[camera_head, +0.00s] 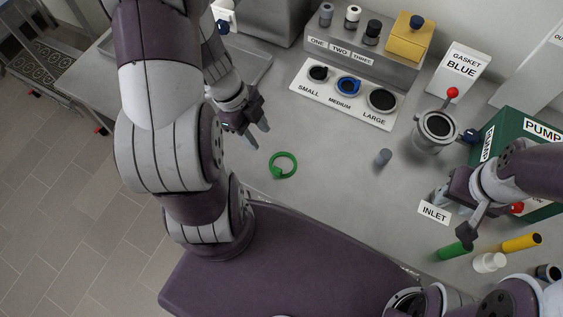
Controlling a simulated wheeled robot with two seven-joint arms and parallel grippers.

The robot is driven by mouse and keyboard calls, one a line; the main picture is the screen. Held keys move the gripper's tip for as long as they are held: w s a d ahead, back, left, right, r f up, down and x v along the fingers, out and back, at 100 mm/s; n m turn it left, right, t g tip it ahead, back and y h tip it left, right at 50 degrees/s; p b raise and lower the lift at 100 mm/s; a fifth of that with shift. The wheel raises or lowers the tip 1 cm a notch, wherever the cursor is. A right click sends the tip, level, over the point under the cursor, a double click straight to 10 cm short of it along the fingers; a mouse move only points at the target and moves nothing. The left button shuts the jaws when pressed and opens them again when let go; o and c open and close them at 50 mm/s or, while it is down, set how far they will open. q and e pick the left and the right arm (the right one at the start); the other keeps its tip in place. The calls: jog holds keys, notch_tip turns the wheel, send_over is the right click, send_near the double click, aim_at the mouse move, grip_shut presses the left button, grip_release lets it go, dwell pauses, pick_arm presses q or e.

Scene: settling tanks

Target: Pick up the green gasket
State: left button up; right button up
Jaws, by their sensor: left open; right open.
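The green gasket (294,157) is a thin ring with a small tab at its lower left. It lies flat on the grey worktop (330,190), left of the middle of the bench. My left gripper (259,137) is open and empty, above and to the left of the gasket, with its fingers pointing down to the right. It appears apart from the gasket. My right gripper (455,216) is open at the right, near the INLET label (434,213). It is far from the gasket.
A white plate marked SMALL, MEDIUM, LARGE (343,94) lies behind the gasket, with a blue ring on the medium hole. A green pump (533,140), a valve cup (437,128) and loose coloured cylinders crowd the right side.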

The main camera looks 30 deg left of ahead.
pick_arm(q)
jog(key=b, duration=0.3)
send_over(277, 168)
jog(key=a, duration=0.3)
notch_tip(277, 168, down, 6)
jog(key=b+x, duration=0.2)
jog(key=x, duration=0.4)
jog(key=shift+s+d, duration=0.15)
jog(key=shift+d, duration=0.1)
jog(key=shift+c, duration=0.3)
grip_shut()
